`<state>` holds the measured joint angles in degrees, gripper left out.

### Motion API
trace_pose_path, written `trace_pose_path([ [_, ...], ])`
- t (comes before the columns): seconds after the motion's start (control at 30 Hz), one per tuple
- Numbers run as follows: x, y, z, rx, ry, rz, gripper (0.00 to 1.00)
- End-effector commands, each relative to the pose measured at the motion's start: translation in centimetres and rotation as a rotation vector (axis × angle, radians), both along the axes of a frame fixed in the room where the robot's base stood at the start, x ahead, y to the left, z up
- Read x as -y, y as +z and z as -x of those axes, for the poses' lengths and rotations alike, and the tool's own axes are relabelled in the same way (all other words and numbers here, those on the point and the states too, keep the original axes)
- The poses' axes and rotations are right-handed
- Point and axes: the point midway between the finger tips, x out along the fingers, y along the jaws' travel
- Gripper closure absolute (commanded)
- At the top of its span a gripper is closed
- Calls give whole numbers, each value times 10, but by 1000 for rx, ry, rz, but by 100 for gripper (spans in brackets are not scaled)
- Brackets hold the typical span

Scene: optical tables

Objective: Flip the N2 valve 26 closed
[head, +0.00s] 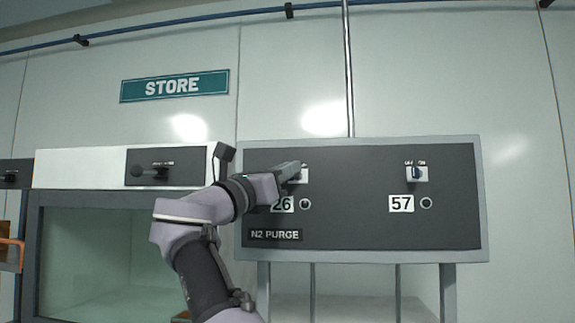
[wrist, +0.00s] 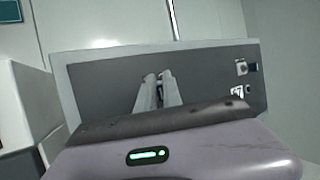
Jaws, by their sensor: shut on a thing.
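The N2 valve 26 (head: 304,176) is on the dark N2 PURGE panel, above its 26 label (head: 282,204). Only the right part of its white plate shows; its handle is hidden by my gripper. My gripper (head: 297,169) reaches in from the left and is shut on the valve handle at the panel face. In the wrist view, the two fingers of my gripper (wrist: 158,77) point at the panel close together, and they hide the valve. Which way the handle points cannot be seen.
Valve 57 (head: 417,173), with a dark blue handle, sits to the right on the same panel (head: 360,225). A cabinet with a black knob (head: 152,172) stands at the left. A STORE sign (head: 174,86) and a blue pipe (head: 215,17) are on the wall above.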

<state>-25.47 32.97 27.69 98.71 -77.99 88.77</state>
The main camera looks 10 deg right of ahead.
Motion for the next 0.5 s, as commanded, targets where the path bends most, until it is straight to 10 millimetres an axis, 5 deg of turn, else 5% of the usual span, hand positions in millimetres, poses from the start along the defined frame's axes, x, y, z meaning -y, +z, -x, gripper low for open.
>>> trace_pose_path([
  [0.33,0,1,1,1,-3,1,100],
  [0.4,0,1,1,1,-3,1,81],
  [0.5,0,1,1,1,-2,1,81],
])
